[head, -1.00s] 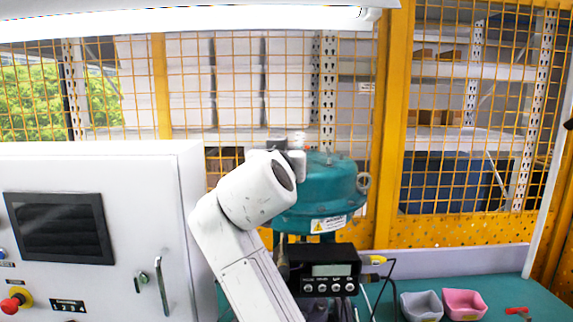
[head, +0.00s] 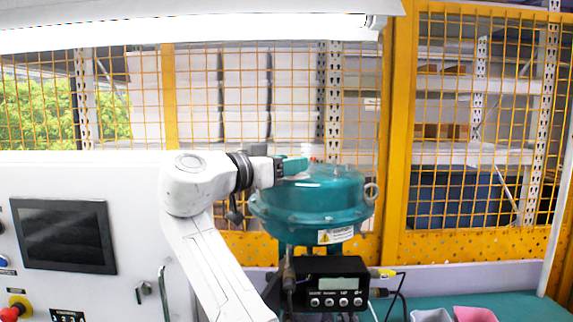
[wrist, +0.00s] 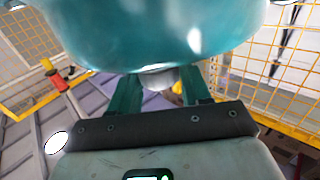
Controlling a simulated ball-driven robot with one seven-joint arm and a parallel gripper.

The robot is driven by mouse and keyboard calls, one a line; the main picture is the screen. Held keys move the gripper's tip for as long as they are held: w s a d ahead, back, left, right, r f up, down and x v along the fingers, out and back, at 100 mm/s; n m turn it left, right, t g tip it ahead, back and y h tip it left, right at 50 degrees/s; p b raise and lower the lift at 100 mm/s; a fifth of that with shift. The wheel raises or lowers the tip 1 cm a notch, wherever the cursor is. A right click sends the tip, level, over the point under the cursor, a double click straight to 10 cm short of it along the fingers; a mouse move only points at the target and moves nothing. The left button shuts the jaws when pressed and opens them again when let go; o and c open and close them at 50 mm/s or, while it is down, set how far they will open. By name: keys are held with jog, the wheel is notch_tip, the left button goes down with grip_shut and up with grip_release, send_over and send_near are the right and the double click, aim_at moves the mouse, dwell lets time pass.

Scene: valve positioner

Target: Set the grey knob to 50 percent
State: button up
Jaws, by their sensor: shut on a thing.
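The teal dome-shaped actuator (head: 325,205) stands right of the centre in the head view and fills the top of the wrist view. My gripper (head: 298,165) is at its upper left side, with its arm coming in from the left. In the wrist view a grey round piece, apparently the grey knob (wrist: 158,78), sits between the two teal fingers, under the dome's edge. My gripper is shut on it. Most of the knob is hidden by the fingers, and its marks do not show. The black positioner box (head: 325,264) below has a display (head: 338,283) I cannot read.
A white cabinet (head: 130,220) with a screen stands at the left. A yellow mesh fence (head: 395,150) is behind. A grey bin (head: 430,315) and a pink bin (head: 475,314) are at the lower right on the green table (head: 520,306). Cables hang beside the box.

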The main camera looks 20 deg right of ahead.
dwell(0.4)
jog(key=o, duration=1.1)
jog(key=shift+c, duration=0.2)
jog(key=shift+a, duration=0.1)
jog(key=b+v, duration=0.2)
jog(key=v, duration=0.8)
jog(key=shift+a+b, duration=0.3)
jog(key=shift+a, duration=0.05)
jog(key=shift+f, duration=0.1)
